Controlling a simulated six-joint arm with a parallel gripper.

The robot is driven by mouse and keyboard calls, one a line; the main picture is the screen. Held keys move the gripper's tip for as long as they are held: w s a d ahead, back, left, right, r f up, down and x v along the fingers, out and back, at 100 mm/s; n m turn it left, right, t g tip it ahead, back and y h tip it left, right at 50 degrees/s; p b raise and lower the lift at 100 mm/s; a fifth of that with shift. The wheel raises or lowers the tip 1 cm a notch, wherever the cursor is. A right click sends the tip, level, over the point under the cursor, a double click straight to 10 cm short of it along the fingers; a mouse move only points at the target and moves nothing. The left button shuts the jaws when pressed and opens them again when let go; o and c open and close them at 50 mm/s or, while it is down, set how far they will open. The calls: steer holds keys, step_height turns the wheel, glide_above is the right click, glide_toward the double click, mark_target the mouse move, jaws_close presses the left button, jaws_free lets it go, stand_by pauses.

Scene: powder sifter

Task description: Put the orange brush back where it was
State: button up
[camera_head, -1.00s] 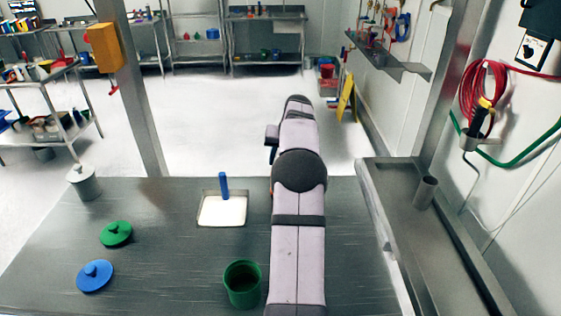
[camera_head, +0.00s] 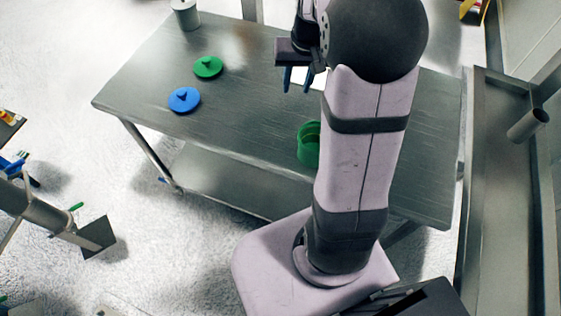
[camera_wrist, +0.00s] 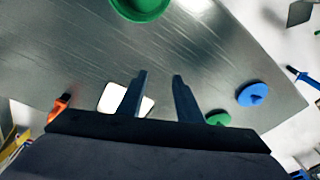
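My gripper (camera_head: 298,80) is over the back of the metal table in the head view, left of my arm. In the wrist view its two dark fingers (camera_wrist: 160,88) are apart with nothing between them. An orange object with a dark end (camera_wrist: 60,106) shows at the left of the wrist view, near the table's edge and apart from the fingers. It may be the orange brush, but it is partly hidden by my gripper body. I cannot make it out in the head view.
A white tray (camera_wrist: 113,97) lies on the table (camera_head: 250,110) beyond the fingers. A green cup (camera_head: 309,146) stands near the front edge. Green (camera_head: 208,67) and blue (camera_head: 184,99) lids lie left, with a grey canister (camera_head: 186,15) behind. The table's left front is clear.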

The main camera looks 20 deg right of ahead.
steer(key=s+a+f+n+g, duration=0.1)
steer(key=s+a+f+n, duration=0.1)
steer(key=s+a, duration=0.4)
steer(key=s+a+f+n+g, duration=0.1)
steer(key=s+a, duration=0.5)
steer(key=s, duration=0.6)
step_height(320, 180, down, 2)
steer(key=shift+a+n, duration=0.3)
steer(key=shift+n, duration=0.2)
steer(key=shift+s, duration=0.1)
